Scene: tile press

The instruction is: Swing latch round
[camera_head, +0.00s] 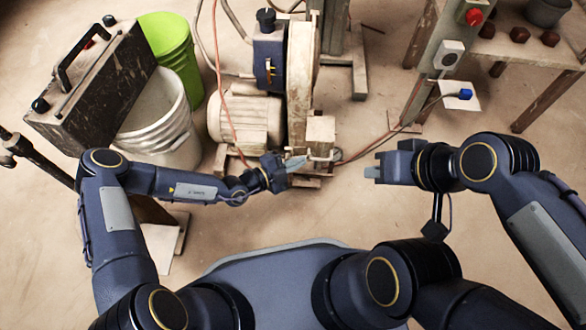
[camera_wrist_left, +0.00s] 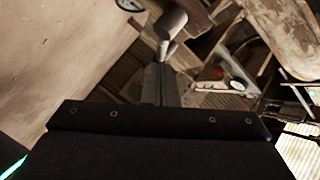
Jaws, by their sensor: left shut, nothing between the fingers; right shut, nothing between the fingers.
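A small pale metal latch piece (camera_head: 322,155) sits low on the front of the tile press (camera_head: 303,70) in the head view. My left gripper (camera_head: 304,161) is shut and empty, its tips right beside that piece. In the left wrist view the closed fingers (camera_wrist_left: 160,68) point at a rounded metal bar (camera_wrist_left: 172,22), which fits the latch. The tips are at its lower end; I cannot tell whether they touch. My right gripper (camera_head: 368,173) is shut and empty, to the right of the press and apart from it.
A motor (camera_head: 245,120) and hoses adjoin the press. A white bucket (camera_head: 155,125), a green bucket (camera_head: 170,45) and a dirty black case (camera_head: 95,85) stand at the left. A post with a red button (camera_head: 474,17) and a wooden bench (camera_head: 520,45) are at the right. The floor between is mostly clear.

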